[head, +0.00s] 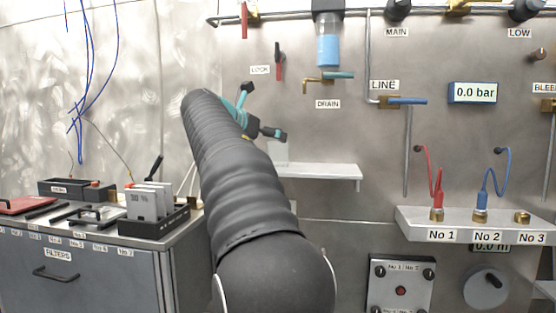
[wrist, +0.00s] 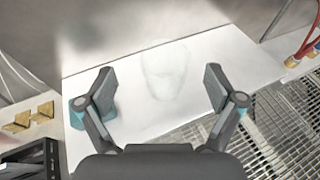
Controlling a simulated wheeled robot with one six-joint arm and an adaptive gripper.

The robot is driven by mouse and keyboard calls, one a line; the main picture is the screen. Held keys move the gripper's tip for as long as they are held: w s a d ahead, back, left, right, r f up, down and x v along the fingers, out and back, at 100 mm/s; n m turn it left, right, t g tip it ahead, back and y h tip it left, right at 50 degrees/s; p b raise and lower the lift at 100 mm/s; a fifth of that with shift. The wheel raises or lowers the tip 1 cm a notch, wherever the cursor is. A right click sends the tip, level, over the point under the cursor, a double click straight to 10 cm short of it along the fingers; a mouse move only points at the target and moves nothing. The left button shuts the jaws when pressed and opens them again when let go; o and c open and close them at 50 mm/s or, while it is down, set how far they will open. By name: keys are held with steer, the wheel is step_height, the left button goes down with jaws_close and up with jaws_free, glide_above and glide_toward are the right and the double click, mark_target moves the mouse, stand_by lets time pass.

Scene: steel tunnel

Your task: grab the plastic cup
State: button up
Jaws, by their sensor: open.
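The plastic cup (wrist: 166,68) is clear and faint, standing on a white shelf (wrist: 100,62) in the wrist view. It lies ahead of my gripper (wrist: 159,88), roughly midway between the two fingers and apart from both. The fingers are spread wide with nothing held. In the head view my gripper (head: 262,112) is above the left part of the shelf (head: 325,171), partly hidden behind my arm. A very faint pale shape under it in the head view may be the cup; I cannot tell its outline there.
A steel wall rises behind the shelf, with a drain valve (head: 335,76) above. A filter cabinet (head: 80,275) with a tray of grey filters (head: 150,202) stands left. A ledge with hose fittings (head: 480,222) is right. Floor grating (wrist: 270,130) shows beside the shelf.

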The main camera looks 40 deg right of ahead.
steer(key=shift+s+f+b+x, duration=0.15)
steer(key=shift+b+x, duration=0.15)
steer(key=shift+x, duration=1.05)
steer(key=shift+s+f+b+x, duration=0.15)
steer(key=shift+b+x, duration=0.15)
steer(key=shift+x, duration=1)
steer(key=shift+r, duration=0.1)
steer(key=shift+c, duration=0.3)
steer(key=c, duration=1.2)
